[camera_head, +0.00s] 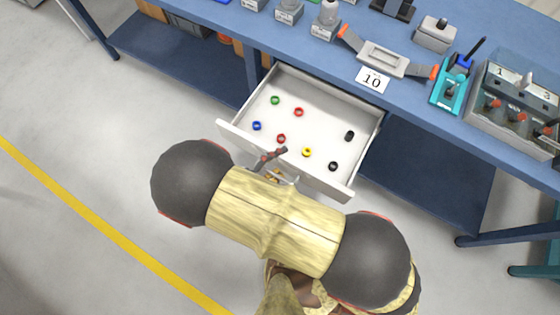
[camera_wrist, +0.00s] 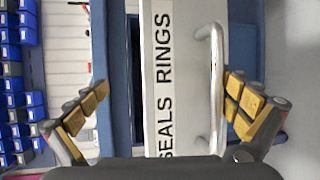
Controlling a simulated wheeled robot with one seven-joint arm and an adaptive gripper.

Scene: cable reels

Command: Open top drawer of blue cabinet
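The top drawer (camera_head: 318,98) under the blue workbench cabinet (camera_head: 425,117) is pulled out in the head view. Several small coloured rings lie on its white floor. The wrist view shows the drawer front (camera_wrist: 186,112), with a "SEALS RINGS" label (camera_wrist: 164,85), and its silver bar handle (camera_wrist: 217,90). My gripper (camera_wrist: 168,95) is open, its fingers wide apart. The right finger is close beside the handle; I cannot tell whether they touch. In the head view my arm hides most of the gripper and handle; one finger (camera_head: 268,158) shows at the drawer front.
The benchtop holds a grey fixture with orange ends (camera_head: 383,59), a "10" card (camera_head: 372,80), a teal tool (camera_head: 452,88) and a grey rack (camera_head: 515,95). A lower blue shelf (camera_head: 165,55) is at the left. Open floor (camera_head: 85,115) with a yellow line lies left.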

